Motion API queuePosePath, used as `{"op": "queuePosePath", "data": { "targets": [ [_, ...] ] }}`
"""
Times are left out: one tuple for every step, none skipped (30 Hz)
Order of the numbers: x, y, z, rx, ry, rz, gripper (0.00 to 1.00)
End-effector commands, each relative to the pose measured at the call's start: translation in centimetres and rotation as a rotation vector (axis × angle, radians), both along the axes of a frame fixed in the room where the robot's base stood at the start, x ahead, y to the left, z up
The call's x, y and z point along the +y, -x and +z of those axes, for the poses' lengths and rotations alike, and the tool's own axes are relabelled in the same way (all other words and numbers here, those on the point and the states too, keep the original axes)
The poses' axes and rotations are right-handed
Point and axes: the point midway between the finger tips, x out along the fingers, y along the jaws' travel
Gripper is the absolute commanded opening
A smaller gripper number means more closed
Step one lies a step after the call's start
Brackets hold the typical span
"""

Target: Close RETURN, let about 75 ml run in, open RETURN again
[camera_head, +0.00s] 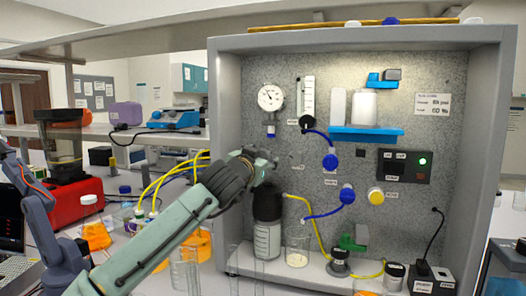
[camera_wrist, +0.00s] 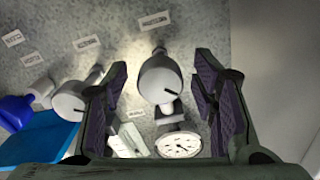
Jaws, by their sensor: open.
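My gripper (camera_head: 262,166) is in front of the left part of the rig panel (camera_head: 430,70), under the round gauge (camera_head: 271,97). In the wrist view its jaws (camera_wrist: 162,90) are open, one on each side of a grey round knob (camera_wrist: 157,80) with a dark pointer line. I see no jaw contact with the knob. A second grey knob (camera_wrist: 72,97) lies left of the jaws. The labels are too small and inverted to read, so I cannot tell which is RETURN. A glass beaker (camera_head: 297,250) holds some pale liquid low down; its level is unreadable.
A black-topped bottle (camera_head: 267,232) stands below my gripper. Blue valves (camera_head: 331,161) and a yellow knob (camera_head: 376,196) are to the right, with tubes hanging. A blue shelf (camera_head: 365,133) sticks out from the panel. Clear glassware (camera_head: 246,270) stands in front.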

Motion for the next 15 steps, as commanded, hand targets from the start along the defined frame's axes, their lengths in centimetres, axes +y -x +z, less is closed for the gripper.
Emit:
{"op": "queuePosePath", "data": {
  "targets": [
    [-0.17, -0.53, 0.19, 0.001, 0.0, 0.0, 0.53],
    [-0.25, -0.76, 0.18, 0.001, 0.0, 0.0, 0.53],
    [-0.34, -1.03, 0.13, 0.0, 0.001, 0.0, 0.53],
    [-0.41, -1.17, 0.09, 0.0, 0.0, 0.0, 0.53],
    [-0.45, -1.27, 0.05, 0.0, 0.0, 0.0, 0.53],
    [-0.47, -1.37, 0.02, 0.0, 0.0, 0.0, 0.53],
    [-0.49, -1.42, 0.0, 0.0, 0.0, 0.0, 0.53],
    [-0.48, -1.44, -0.01, 0.0, 0.0, 0.0, 0.53],
    [-0.47, -1.44, -0.02, 0.0, 0.0, 0.0, 0.53],
    [-0.47, -1.44, -0.03, 0.0, 0.0, 0.0, 0.53],
    [-0.47, -1.44, -0.03, 0.0, 0.0, 0.0, 0.53],
    [-0.47, -1.44, -0.03, 0.0, 0.0, 0.0, 0.53],
    [-0.46, -1.43, -0.03, 0.0, 0.0, 0.0, 0.53],
    [-0.46, -1.43, -0.03, 0.0, 0.0, 0.0, 0.52],
    [-0.46, -1.42, -0.02, 0.0, 0.0, 0.0, 0.5]
  ]
}}
